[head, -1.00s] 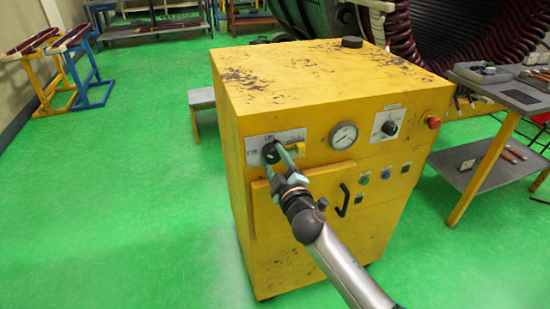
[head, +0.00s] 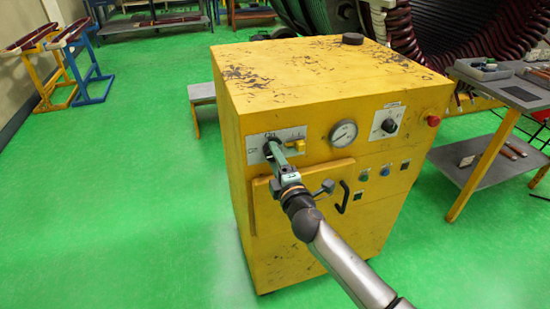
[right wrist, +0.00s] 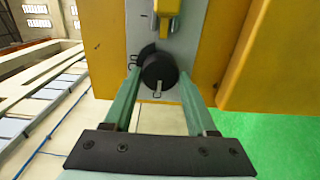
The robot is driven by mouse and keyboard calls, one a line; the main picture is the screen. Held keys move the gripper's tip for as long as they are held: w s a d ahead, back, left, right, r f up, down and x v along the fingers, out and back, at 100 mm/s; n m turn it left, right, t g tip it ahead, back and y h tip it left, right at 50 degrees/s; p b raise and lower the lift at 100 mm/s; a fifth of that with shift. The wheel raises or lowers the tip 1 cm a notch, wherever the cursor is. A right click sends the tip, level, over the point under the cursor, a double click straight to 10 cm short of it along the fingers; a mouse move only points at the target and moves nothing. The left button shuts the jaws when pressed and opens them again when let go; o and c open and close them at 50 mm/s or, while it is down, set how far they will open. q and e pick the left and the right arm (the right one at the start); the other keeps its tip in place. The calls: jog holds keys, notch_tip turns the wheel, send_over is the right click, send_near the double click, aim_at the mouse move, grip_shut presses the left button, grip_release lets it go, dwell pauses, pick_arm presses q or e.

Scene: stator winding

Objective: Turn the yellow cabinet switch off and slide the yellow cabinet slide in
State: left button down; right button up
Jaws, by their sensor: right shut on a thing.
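The yellow cabinet (head: 335,85) stands upright on the green floor. Its switch (right wrist: 158,72) is a round black knob on a light plate at the front's upper left; in the head view my gripper partly covers it. My right gripper (head: 274,150) is shut on the switch, with one green finger on each side of the knob in the right wrist view (right wrist: 160,85). The yellow slide (head: 297,146) sits on the same plate, just right of the switch; it also shows at the top of the right wrist view (right wrist: 166,12). My left gripper is not in view.
A gauge (head: 343,133), a second dial (head: 389,126), a red button (head: 433,121) and a black handle (head: 344,197) are on the cabinet front. A grey table (head: 515,95) stands close at right.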

dwell(0.4)
jog(key=o, duration=1.4)
jog(key=shift+c, duration=0.2)
jog(key=v, duration=1.2)
jog(key=shift+s+p, duration=0.25)
jog(key=shift+p, duration=0.15)
jog(key=shift+d, duration=0.1)
